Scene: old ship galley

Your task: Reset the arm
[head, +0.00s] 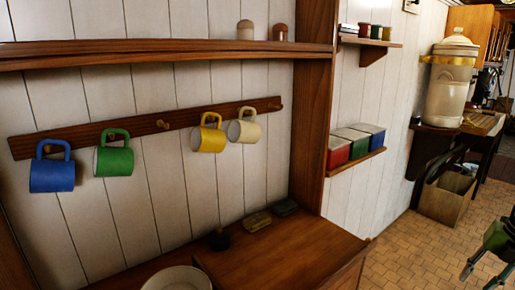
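My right gripper (482,277) shows at the lower right edge of the head view, partly cut off. Its two fingers point down and left, spread apart, with nothing visible between them. It hangs over the tiled floor, well apart from the mugs and the counter. The rest of the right arm is outside the picture. My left gripper and arm are not in view.
Blue (52,175), green (114,159), yellow (208,137) and cream (242,129) mugs hang on a wall peg rail (72,133). A wooden counter (285,253) holds a bowl (177,279) and small dark items.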

